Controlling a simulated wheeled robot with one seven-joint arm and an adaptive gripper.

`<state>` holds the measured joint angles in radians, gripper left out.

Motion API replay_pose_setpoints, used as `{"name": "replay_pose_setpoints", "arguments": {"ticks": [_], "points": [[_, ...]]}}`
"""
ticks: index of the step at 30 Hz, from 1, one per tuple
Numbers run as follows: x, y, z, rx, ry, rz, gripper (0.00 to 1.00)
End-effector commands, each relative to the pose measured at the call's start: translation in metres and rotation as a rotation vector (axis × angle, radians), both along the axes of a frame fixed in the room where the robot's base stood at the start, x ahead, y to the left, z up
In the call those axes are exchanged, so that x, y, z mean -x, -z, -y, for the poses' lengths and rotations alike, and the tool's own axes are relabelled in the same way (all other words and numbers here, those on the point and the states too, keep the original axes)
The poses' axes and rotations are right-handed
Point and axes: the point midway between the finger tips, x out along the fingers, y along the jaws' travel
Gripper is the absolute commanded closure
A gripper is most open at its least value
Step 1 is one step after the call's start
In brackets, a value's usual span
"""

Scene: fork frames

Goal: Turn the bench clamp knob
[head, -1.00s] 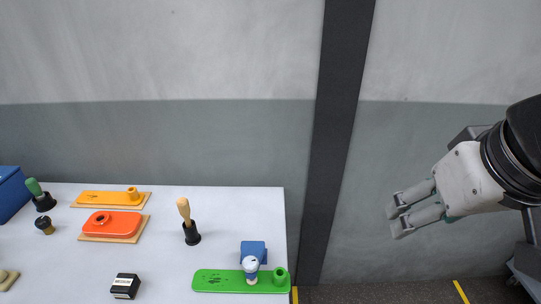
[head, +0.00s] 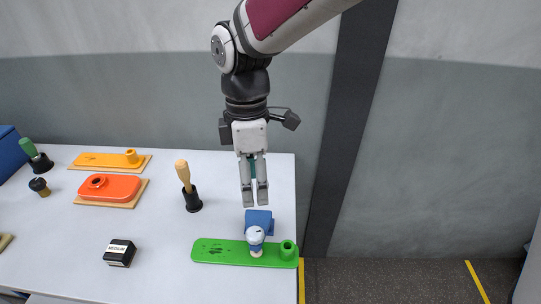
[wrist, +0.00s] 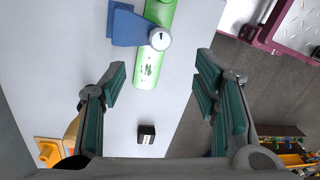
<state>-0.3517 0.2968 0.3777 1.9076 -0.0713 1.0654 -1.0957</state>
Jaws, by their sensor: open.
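A blue bench clamp (head: 259,221) stands at the table's front right, and it also shows at the top of the wrist view (wrist: 129,27). Its round white knob (head: 255,235) faces up in the wrist view (wrist: 159,39) with a dark mark on its face. The knob is over a green plate (head: 215,251), which has a raised round socket at its right end. My gripper (head: 255,203) points down above and a little behind the clamp. Its fingers are apart and empty in the wrist view (wrist: 161,78), clear of the knob.
A black holder with a wooden-handled tool (head: 192,198) stands left of my gripper. A black box (head: 119,252), a red-orange plate (head: 125,188) and a yellow plate (head: 95,159) lie further left. The table's right edge is close to the clamp.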

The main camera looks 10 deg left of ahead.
Motion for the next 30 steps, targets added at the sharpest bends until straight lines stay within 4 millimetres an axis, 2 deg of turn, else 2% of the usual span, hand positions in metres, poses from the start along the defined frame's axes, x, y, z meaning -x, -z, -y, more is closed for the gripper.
{"name": "replay_pose_setpoints", "arguments": {"ticks": [8,21,27,30], "points": [[0.004,0.024,-0.004,0.000,-0.029,-0.014,0.44],[0.014,0.107,0.000,0.002,-0.027,-0.013,0.44],[0.016,0.132,0.001,0.000,-0.025,-0.011,0.44],[0.017,0.138,0.001,0.000,-0.026,-0.011,0.44]]}}
